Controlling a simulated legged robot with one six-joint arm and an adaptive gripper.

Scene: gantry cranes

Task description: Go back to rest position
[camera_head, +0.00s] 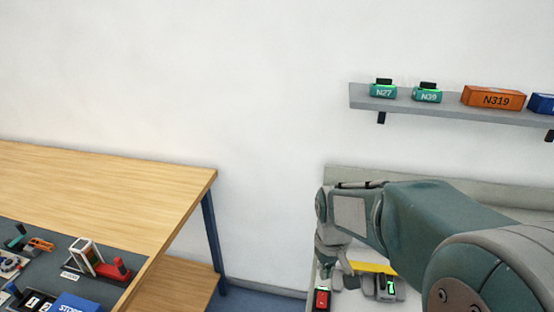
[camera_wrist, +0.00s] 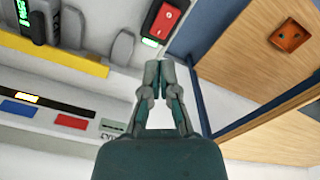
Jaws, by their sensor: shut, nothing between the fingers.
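My gripper (camera_wrist: 158,72) shows in the wrist view with its fingers closed together and nothing between them. Its tips appear close to a red switch (camera_wrist: 166,20) on a light grey panel (camera_wrist: 120,78); I cannot tell whether they touch it. In the head view my arm reaches in from the lower right, and my gripper (camera_head: 328,268) hangs over the panel just above the red switch (camera_head: 321,299). My arm hides much of the panel there.
A wooden table (camera_head: 90,185) with small devices stands at left. A grey wall shelf (camera_head: 450,110) at upper right carries green, orange and blue boxes. A yellow strip (camera_head: 372,267) and a device with a green digit (camera_head: 389,287) lie beside my gripper.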

